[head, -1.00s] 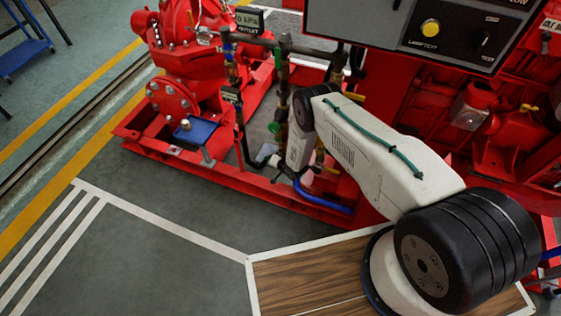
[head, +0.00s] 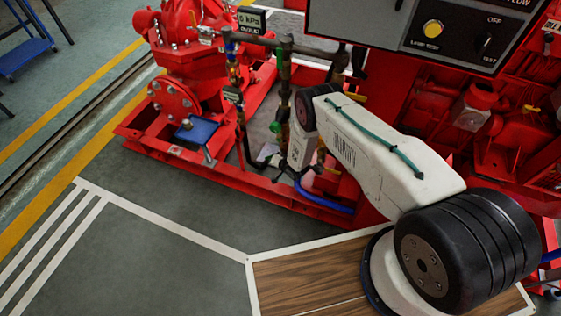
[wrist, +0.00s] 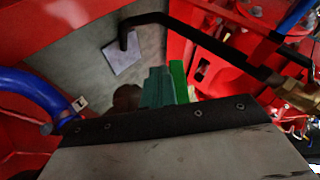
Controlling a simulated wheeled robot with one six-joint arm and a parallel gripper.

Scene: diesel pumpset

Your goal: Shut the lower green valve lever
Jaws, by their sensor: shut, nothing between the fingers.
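The lower green valve lever (head: 275,127) shows as a small green piece beside the upright pipe in the head view. In the wrist view a bright green strip (wrist: 179,80), which looks like this lever, stands just right of the fingers. My gripper (wrist: 158,87) has its teal fingers together and empty. The strip is very close to the right finger; I cannot tell whether they touch. A brown rounded part (wrist: 127,97), perhaps of the valve, is left of the fingers. In the head view my arm hides the fingers and the lower valve body.
A black bent pipe (wrist: 185,27) crosses above and right of the fingers. A blue hose (wrist: 38,92) curves at the left. An upper green lever (head: 278,58) is higher on the pipework. The red base frame (head: 230,184) runs below; the floor in front is clear.

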